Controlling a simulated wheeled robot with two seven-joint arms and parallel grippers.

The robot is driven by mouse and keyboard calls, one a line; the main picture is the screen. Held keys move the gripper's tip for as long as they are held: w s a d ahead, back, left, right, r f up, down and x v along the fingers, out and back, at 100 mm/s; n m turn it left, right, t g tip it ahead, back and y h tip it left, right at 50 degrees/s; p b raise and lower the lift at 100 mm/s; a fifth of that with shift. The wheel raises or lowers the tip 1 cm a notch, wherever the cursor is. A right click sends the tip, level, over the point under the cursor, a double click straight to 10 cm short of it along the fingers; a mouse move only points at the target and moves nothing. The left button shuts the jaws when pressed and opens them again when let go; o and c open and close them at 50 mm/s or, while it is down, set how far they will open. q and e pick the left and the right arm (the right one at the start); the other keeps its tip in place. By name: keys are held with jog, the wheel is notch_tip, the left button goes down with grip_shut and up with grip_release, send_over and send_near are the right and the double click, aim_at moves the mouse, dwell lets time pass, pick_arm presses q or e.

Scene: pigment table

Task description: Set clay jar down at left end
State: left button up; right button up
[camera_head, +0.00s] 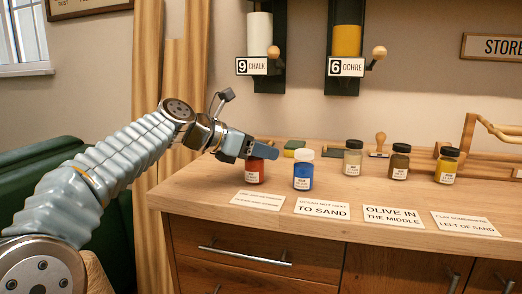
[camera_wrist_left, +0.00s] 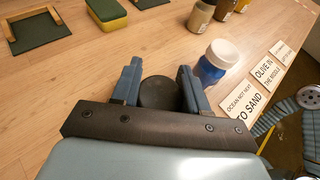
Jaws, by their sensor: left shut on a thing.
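The red clay jar (camera_head: 254,173) is at the left end of the row of jars, upright, at or just above the wooden tabletop; I cannot tell if its base touches. My left gripper (camera_head: 262,151) is shut around its top from the left and hides its lid in the head view. In the left wrist view the jar's dark round lid (camera_wrist_left: 158,94) sits between the two fingers of the left gripper (camera_wrist_left: 160,82). The blue jar with a white lid (camera_head: 303,172) stands just right of it, apart. My right gripper is not in view.
Several cards, one reading "Olive in the middle" (camera_head: 393,215), lie along the front edge. A green-and-yellow sponge-like block (camera_head: 294,148) lies behind.

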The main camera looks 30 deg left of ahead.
pick_arm(q)
jog(key=o, duration=1.1)
jog(key=shift+f, duration=0.1)
jog(key=shift+o, duration=0.2)
jog(key=shift+s+a+r, duration=0.1)
jog(key=shift+r, duration=0.15)
jog(key=v, duration=1.1)
jog(key=shift+s+p, duration=0.35)
jog(key=shift+a, duration=0.1)
